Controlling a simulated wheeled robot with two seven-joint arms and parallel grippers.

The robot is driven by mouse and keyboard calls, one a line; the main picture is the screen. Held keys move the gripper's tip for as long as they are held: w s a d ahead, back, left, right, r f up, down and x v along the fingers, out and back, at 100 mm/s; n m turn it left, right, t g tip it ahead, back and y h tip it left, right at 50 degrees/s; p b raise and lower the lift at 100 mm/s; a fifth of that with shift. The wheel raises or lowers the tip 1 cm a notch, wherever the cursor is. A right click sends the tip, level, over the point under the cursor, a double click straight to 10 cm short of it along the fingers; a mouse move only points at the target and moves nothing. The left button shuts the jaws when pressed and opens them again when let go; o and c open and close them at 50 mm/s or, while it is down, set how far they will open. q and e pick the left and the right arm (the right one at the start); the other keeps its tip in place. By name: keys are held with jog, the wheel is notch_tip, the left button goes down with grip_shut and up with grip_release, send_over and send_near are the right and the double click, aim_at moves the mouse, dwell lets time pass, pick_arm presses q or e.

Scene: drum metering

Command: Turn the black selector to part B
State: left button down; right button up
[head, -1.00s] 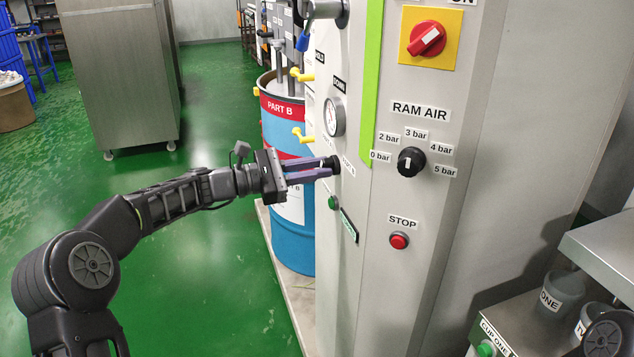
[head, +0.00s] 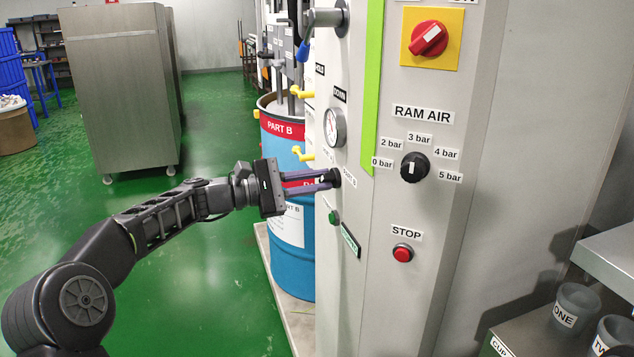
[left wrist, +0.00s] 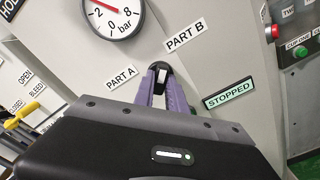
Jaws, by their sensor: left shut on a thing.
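The black selector (head: 334,177) sits on the grey machine front, below the round gauge. It also shows in the left wrist view (left wrist: 161,70), with a white mark on its face. My left gripper (head: 326,180) is shut on the selector, its purple fingers (left wrist: 161,92) on either side of it. In the left wrist view the PART A label (left wrist: 121,77) is left of the selector and the PART B label (left wrist: 185,35) is above and right. The fingers partly hide the selector, so its exact pointing direction is hard to tell. My right gripper is not in view.
The gauge (head: 335,127) is just above the selector. The green button (head: 335,217) and STOPPED sign (head: 350,240) are below. The RAM AIR knob (head: 414,167) and red stop button (head: 403,253) are to the right. A blue PART B drum (head: 290,255) stands behind my left gripper.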

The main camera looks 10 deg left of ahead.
pick_arm(q)
jog(key=c, duration=1.4)
grip_release()
jog(key=shift+o, duration=0.2)
jog(key=v, duration=0.8)
